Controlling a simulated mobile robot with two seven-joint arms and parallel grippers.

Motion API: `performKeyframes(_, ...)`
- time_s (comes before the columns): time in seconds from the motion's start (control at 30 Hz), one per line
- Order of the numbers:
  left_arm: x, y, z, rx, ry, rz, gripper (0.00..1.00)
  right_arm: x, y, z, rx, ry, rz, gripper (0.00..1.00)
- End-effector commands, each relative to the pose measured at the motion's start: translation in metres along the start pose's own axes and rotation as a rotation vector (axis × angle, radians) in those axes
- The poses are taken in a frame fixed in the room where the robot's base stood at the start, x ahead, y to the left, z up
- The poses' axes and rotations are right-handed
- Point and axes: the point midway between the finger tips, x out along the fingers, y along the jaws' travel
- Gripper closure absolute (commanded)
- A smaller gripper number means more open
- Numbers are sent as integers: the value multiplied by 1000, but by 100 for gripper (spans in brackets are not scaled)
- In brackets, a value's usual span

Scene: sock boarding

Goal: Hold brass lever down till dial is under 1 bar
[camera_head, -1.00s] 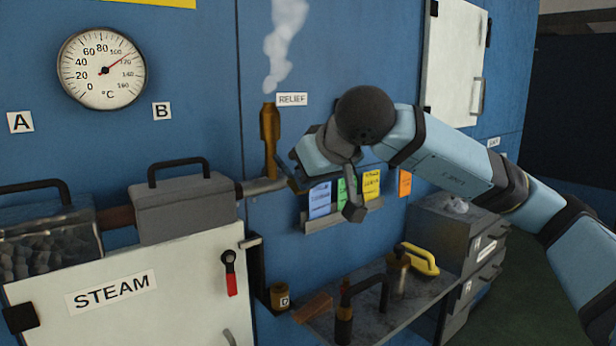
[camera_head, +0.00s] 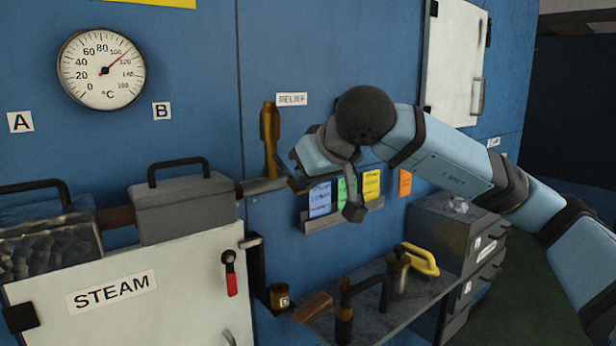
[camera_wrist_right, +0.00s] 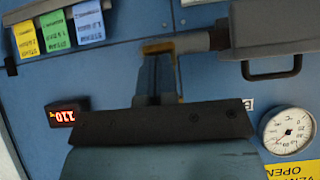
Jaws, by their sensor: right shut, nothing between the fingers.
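The brass relief pipe (camera_head: 270,140) stands upright on the blue wall beside the RELIEF label (camera_head: 291,99). No steam comes from its top. A brass bar end (camera_wrist_right: 158,47), seemingly the lever, shows at a grey pipe in the right wrist view. My right gripper (camera_wrist_right: 158,60) is shut and empty, its tips at the brass bar; I cannot tell if they press on it. In the head view the right gripper (camera_head: 293,183) is mostly behind my wrist. The round dial (camera_head: 103,69) is marked °C, its needle near 110. It also shows in the wrist view (camera_wrist_right: 288,130). No bar scale is legible.
A red digital display (camera_wrist_right: 68,114) shows upside down. A grey lidded box (camera_head: 183,208) and the STEAM door (camera_head: 130,290) are at left. Coloured cards (camera_head: 320,198) hang just below my gripper. A shelf (camera_head: 375,310) holds a yellow-handled item (camera_head: 421,260).

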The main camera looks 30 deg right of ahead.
Motion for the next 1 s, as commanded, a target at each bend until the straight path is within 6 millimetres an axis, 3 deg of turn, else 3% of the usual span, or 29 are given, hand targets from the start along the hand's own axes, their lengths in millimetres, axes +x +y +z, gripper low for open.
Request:
performKeyframes(0.27,-5,1,-8,-4,-3,1,57,-15,-3,-9,-2,1,-2,100)
performKeyframes(0.4,-12,1,-14,-14,-15,0,57,-42,-7,-23,-5,3,-4,100)
performKeyframes(0.5,-5,1,-3,-20,-24,-1,57,-63,-6,-19,-4,6,-3,100)
performKeyframes(0.7,-5,2,-5,-27,-22,-2,57,-105,-6,-21,-2,4,-2,100)
performKeyframes(1.0,-6,0,-8,-23,-19,-3,57,-134,-6,-22,-3,1,-2,100)
